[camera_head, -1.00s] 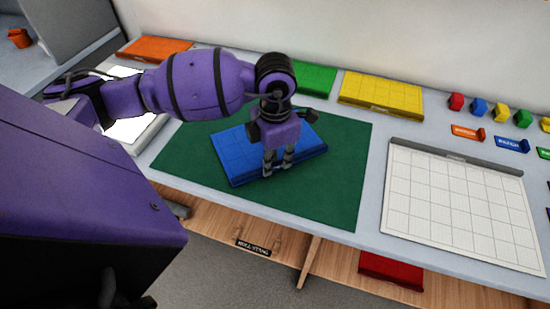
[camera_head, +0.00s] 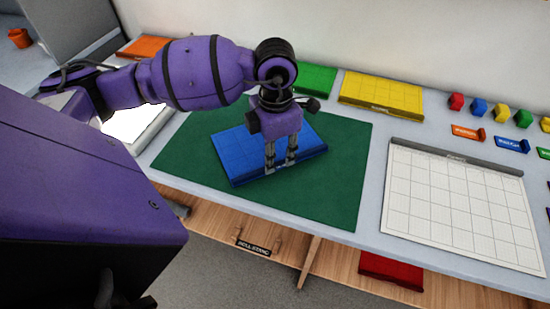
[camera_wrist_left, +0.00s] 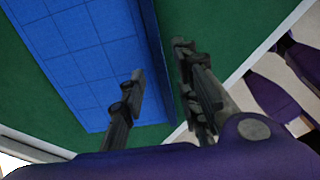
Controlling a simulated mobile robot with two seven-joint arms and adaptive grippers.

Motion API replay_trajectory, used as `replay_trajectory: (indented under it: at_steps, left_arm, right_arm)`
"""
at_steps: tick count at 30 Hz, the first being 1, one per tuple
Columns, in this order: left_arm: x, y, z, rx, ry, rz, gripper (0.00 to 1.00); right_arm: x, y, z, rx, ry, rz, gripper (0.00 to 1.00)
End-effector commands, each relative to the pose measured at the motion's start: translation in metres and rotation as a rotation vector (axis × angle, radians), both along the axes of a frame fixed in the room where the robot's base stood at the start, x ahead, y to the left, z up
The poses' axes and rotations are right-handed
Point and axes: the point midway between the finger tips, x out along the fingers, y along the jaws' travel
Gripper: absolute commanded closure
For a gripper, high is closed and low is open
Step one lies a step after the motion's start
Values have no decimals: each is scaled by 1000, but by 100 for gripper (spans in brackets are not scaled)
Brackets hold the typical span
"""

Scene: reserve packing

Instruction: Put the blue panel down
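The blue panel (camera_head: 237,152) lies flat on the green mat (camera_head: 340,185), turned slightly against the mat's edges. It also shows in the left wrist view (camera_wrist_left: 85,52), with a raised lip along one long edge. My left gripper (camera_head: 280,167) is over the panel's near edge, pointing down. In the left wrist view its fingers (camera_wrist_left: 158,66) are spread, one on the panel side of the lip and one on the mat side, with gaps to the lip. Whether the fingertips touch the panel cannot be told. My right gripper is in neither view.
A white gridded board (camera_head: 455,210) lies right of the mat. Yellow (camera_head: 380,95), green (camera_head: 315,80) and orange (camera_head: 140,47) panels lie along the back. Several small coloured blocks stand at the back right. A red panel (camera_head: 392,270) is on the lower shelf.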

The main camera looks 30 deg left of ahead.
Motion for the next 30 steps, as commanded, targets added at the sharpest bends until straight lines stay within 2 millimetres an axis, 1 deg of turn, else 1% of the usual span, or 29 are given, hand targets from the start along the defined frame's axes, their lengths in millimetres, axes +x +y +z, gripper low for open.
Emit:
replay_trajectory:
  at_steps: [1,6,9,12,15,18,30]
  left_arm:
    - [1,1,12,2,-6,-1,70]
    - [1,0,50,1,-4,0,70]
    - [0,0,68,2,-3,-1,70]
    - [0,0,82,2,-2,1,70]
    - [0,0,91,1,-1,0,70]
    - [0,0,95,1,-1,0,70]
    - [-1,-2,93,-6,4,-1,70]
  right_arm:
    - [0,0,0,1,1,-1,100]
    - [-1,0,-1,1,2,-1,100]
    - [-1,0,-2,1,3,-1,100]
    - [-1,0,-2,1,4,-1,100]
    - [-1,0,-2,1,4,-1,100]
    - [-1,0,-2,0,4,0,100]
    - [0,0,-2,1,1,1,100]
